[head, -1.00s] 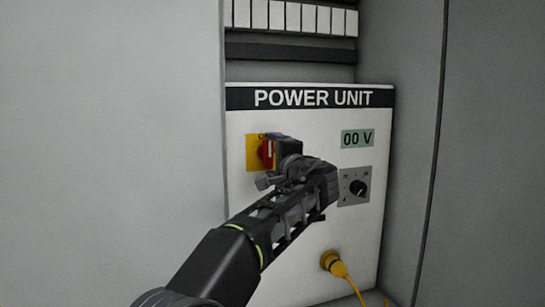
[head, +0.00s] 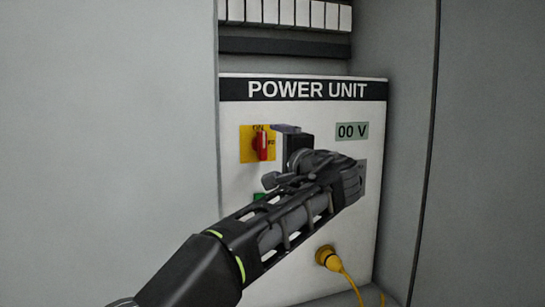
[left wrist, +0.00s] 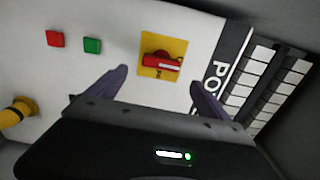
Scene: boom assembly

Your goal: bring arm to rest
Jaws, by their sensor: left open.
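My left gripper (head: 292,152) is open and empty in front of the white power unit panel (head: 300,275). In the head view it stands just right of the red rotary switch (head: 262,144), whose handle is upright on a yellow plate. In the left wrist view the open fingers (left wrist: 160,90) point toward the panel, and the red switch (left wrist: 162,61) shows beyond the gap between them, clear of both fingers. The display (head: 352,131) reads 00 V. My gripper and wrist hide most of the dial below the display. My right gripper is not in view.
A green button (left wrist: 92,45) and a red button (left wrist: 55,39) sit beside the switch. A yellow plug (head: 327,257) with a cable is low on the panel. Grey cabinet walls (head: 110,130) flank the unit. A row of white modules (head: 285,13) is above.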

